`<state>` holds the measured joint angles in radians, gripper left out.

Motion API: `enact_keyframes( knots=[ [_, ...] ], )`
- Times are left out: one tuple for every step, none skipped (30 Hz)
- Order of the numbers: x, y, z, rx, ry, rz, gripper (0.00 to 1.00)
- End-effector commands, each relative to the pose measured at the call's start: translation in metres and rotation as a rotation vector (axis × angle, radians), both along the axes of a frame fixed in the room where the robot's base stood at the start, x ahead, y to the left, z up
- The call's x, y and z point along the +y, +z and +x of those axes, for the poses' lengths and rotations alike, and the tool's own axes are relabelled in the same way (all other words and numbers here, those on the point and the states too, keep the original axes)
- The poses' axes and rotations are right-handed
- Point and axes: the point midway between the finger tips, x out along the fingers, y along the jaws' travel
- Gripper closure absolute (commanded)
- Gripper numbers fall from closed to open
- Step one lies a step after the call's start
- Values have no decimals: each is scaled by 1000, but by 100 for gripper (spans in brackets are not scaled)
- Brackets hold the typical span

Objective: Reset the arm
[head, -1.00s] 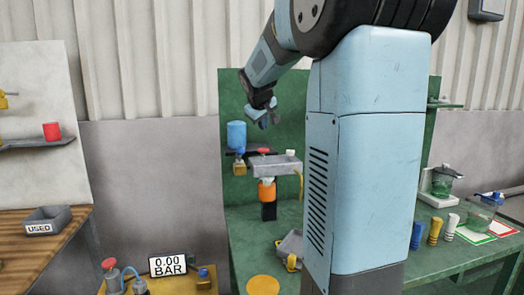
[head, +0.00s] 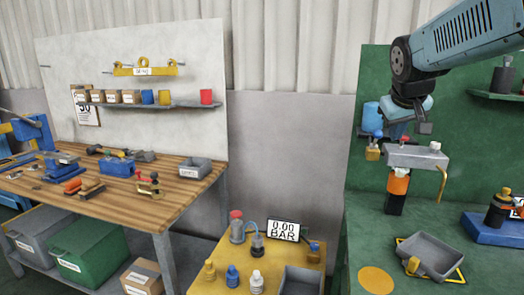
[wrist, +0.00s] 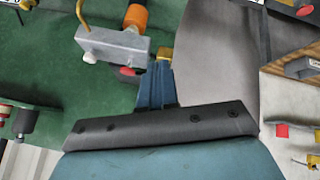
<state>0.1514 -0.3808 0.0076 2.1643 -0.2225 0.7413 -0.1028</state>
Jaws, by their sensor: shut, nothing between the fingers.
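My arm comes in from the upper right of the head view and bends down at a dark joint. My gripper (head: 424,128) hangs at its end, in front of the green back panel (head: 468,130) and just above a grey metal block (head: 416,156) on an orange and black stand (head: 397,190). In the wrist view, my gripper's blue fingers (wrist: 157,85) are together, with nothing between them. The grey block (wrist: 112,48) appears just beyond them to the upper left. Whether the gripper touches the block is not clear, but it seems apart.
A yellow table (head: 212,252) with small bottles and a "0.00 BAR" display (head: 283,230) stands in the middle. A grey tray (head: 436,255) lies on the green bench.

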Motion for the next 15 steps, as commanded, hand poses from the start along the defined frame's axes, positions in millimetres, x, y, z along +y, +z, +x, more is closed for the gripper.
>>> enact_keyframes(
  knots=[
    [12,-5,-19,2,2,26,100],
    [18,-9,-30,7,0,42,100],
    [26,-15,-44,13,-1,64,100],
    [31,-19,-54,18,-1,80,100],
    [37,-24,-64,23,-2,96,100],
    [44,-30,-78,29,-2,119,100],
    [49,-35,-88,35,-3,134,100],
    [54,-40,-98,41,-3,151,100],
    [60,-47,-111,49,-3,170,100],
    [65,-52,-120,54,-3,185,100],
    [69,-56,-128,59,-3,199,100],
    [73,-63,-138,67,-4,216,100],
    [76,-66,-145,71,-5,227,100],
    [79,-71,-151,76,-4,236,100],
    [82,-75,-158,81,-3,248,100]
  ],
)
